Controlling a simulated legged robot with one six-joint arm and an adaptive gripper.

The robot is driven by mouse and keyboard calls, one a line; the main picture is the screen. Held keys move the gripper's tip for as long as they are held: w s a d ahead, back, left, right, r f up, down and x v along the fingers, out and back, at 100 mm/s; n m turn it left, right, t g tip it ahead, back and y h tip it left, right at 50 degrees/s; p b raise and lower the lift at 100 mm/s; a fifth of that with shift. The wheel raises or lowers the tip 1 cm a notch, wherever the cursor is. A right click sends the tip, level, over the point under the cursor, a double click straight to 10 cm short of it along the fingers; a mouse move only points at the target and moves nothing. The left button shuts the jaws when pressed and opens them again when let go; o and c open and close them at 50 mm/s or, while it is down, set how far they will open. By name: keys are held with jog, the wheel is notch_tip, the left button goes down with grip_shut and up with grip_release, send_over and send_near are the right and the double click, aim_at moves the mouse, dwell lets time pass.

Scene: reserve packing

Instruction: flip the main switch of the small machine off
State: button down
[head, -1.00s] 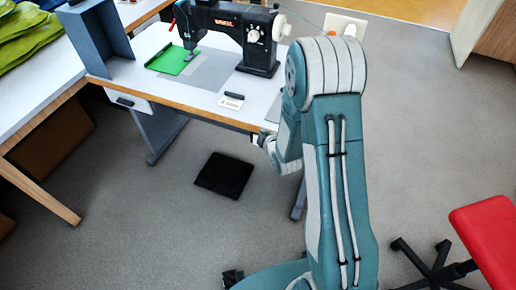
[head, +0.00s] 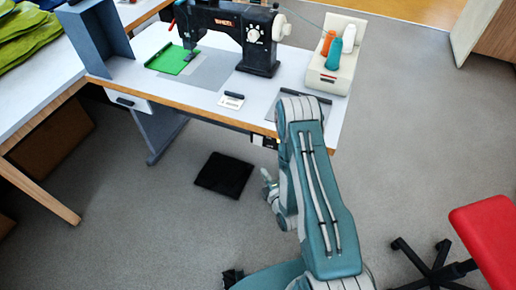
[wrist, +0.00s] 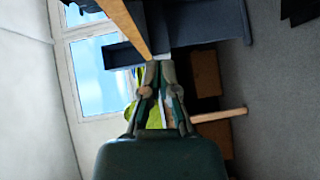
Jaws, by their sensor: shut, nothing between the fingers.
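The small machine is a black sewing machine (head: 238,28) on a white table in the head view. A small dark and pale box (head: 264,141) sits under the table's front edge; it looks like a switch box, but its switch position is too small to read. My gripper (head: 267,180) is below and in front of that edge, apart from the box and partly hidden by my arm. In the wrist view my gripper (wrist: 160,66) has its fingertips together and empty. That view is rolled sideways and I cannot make out the switch in it.
On the table (head: 152,40) stand a thread box (head: 341,60) with orange and teal spools, a green cloth (head: 173,59) and a small card (head: 231,101). A black pedal (head: 224,175) lies on the floor. A red chair (head: 490,235) stands at right.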

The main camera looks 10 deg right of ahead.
send_near(256, 143)
jog(key=w+a, duration=0.4)
jog(key=w+d, duration=0.1)
jog(key=w+d+f, duration=0.1)
jog(key=w, duration=0.1)
jog(key=shift+d, duration=0.35)
jog(key=shift+w+d+n+t, duration=0.15)
jog(key=shift+w+n+t, duration=0.05)
jog(key=shift+n+t, duration=0.1)
jog(key=shift+s+f, duration=0.1)
